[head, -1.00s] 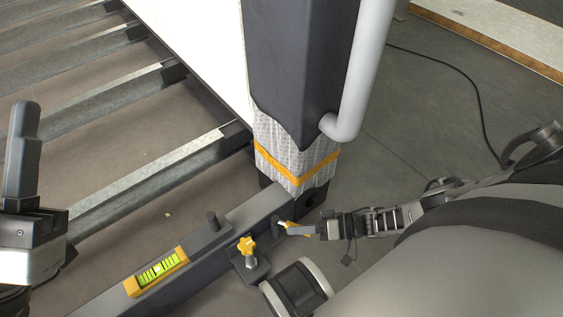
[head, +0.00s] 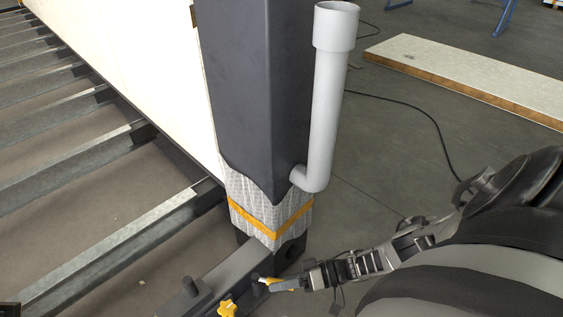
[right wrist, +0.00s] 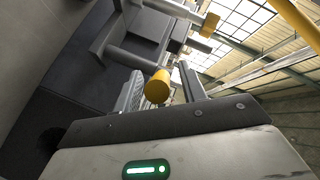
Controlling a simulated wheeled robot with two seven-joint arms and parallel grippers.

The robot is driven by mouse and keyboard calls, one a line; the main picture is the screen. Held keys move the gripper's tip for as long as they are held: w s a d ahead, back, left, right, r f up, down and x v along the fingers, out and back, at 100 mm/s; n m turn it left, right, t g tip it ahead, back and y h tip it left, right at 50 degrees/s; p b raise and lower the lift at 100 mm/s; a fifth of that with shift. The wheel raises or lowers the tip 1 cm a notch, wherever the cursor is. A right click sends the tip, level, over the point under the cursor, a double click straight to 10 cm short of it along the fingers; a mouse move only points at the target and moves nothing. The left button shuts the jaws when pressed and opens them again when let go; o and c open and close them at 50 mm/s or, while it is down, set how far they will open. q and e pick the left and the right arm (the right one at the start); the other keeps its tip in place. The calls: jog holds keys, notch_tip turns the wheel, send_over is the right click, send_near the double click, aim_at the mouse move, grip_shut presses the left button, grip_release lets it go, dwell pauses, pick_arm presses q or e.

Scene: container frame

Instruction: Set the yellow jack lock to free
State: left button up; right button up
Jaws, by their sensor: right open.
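A yellow-ended piece (head: 280,284), which looks like the jack lock's grip, shows at the tip of my right gripper (head: 292,281) beside the dark beam at the post's foot. In the right wrist view a yellow round end (right wrist: 158,87) sits between the two fingers of my right gripper (right wrist: 162,90). The fingers are apart, with a gap around the yellow end; I cannot tell if either touches it. A yellow star knob (head: 228,308) is at the bottom edge of the head view. My left gripper's fingers are out of view.
The dark post (head: 255,95) has a grey pipe (head: 329,110) beside it and an orange strap (head: 268,228) around its wrapped foot. Steel crossbars lie at left. A black cable (head: 425,108) and a pale board (head: 460,75) lie on the floor at right.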

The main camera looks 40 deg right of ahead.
jog(key=v, duration=1.5)
jog(key=shift+s+d+r, duration=0.15)
jog(key=shift+s+d, duration=0.05)
jog(key=shift+d, duration=0.1)
